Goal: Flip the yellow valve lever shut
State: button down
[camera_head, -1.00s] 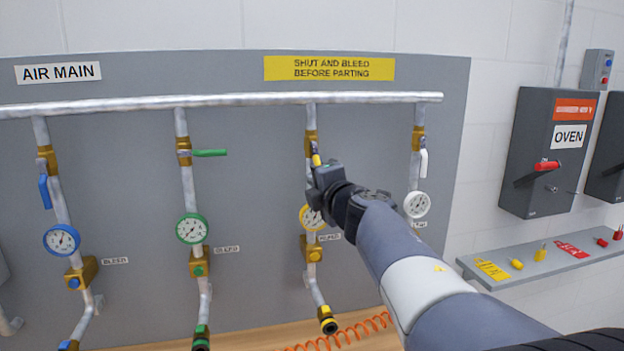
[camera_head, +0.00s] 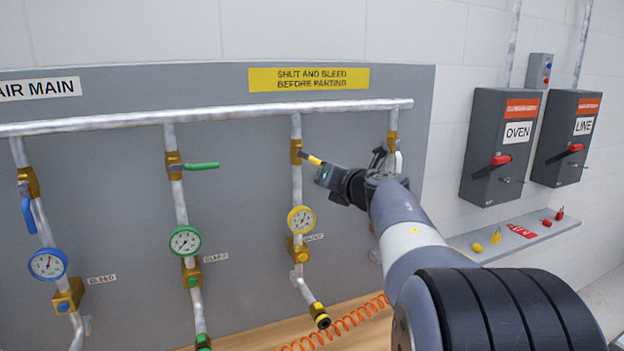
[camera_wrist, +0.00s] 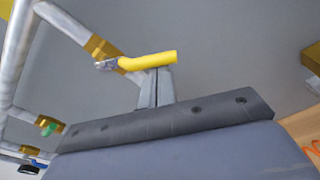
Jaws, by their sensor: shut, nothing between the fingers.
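The yellow lever (camera_head: 315,160) sits on the brass valve (camera_head: 296,150) of the third pipe from the left. It points out to the right and slants a little downward, at an angle to its pipe. In the wrist view the yellow lever (camera_wrist: 150,60) lies across just beyond my fingertips. My gripper (camera_head: 322,167) is at the lever's outer part, on its lower side. In the wrist view my gripper's fingers (camera_wrist: 157,80) are together with nothing between them. They look touching or nearly touching the lever; I cannot tell which.
A yellow-ringed gauge (camera_head: 301,219) hangs below on the same pipe. A white lever (camera_head: 398,161) is close behind my wrist. Switch boxes and a lock shelf (camera_head: 520,243) stand right.

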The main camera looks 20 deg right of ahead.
jog(key=shift+d+r+n, duration=0.5)
jog(key=shift+r+n, duration=0.2)
jog(key=shift+n, duration=0.5)
notch_tip(320, 180, down, 4)
jog(key=a+b, duration=0.1)
jog(key=b, duration=0.2)
jog(key=s+r+b, duration=0.1)
jog(key=s, duration=0.8)
jog(key=shift+d+r, duration=0.2)
jog(key=shift+r, duration=0.05)
